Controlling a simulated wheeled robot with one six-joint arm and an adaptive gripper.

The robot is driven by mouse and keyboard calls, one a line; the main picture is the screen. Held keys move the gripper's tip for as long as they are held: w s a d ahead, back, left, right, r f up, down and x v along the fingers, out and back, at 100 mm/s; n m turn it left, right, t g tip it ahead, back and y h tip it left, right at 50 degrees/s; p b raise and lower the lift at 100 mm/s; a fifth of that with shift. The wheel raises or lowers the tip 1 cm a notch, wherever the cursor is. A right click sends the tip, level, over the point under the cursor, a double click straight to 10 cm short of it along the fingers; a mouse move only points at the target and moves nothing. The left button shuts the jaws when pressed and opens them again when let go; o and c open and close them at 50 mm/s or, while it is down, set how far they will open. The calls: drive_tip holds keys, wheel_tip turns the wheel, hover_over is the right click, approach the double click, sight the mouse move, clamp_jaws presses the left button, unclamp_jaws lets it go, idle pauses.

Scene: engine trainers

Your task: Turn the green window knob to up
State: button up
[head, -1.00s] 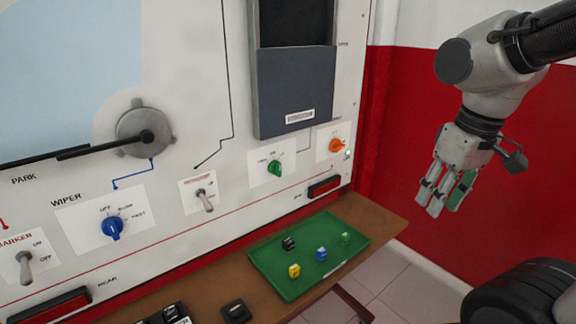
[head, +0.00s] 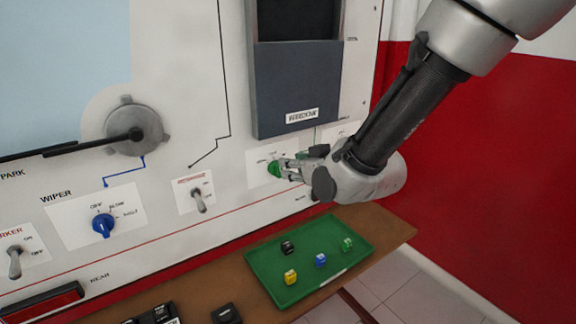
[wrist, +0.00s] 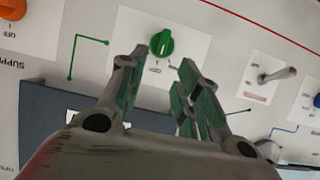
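The green window knob (head: 273,169) sits on a white label plate on the panel, below the dark window frame. In the wrist view the green knob (wrist: 161,43) shows whole, with a pale pointer line along its grip. My gripper (head: 288,170) is at the panel, just right of the knob in the head view. In the wrist view my gripper (wrist: 160,62) is open, its two green-padded fingers apart and the knob just beyond the gap between their tips. I cannot tell whether a finger touches it. My gripper partly covers the knob's plate in the head view.
A toggle switch (head: 198,200) and the blue wiper knob (head: 103,225) are to the left. The orange knob (wrist: 12,8) is close by on the panel. A green tray (head: 262,282) with several small cubes lies on the brown shelf below.

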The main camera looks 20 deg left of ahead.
sight(277, 170)
drive_tip(key=x, duration=0.6)
drive_tip(key=shift+w+a+f, duration=0.2)
drive_tip(key=shift+f, duration=0.05)
drive_tip(key=shift+c, duration=0.2)
clamp_jaws()
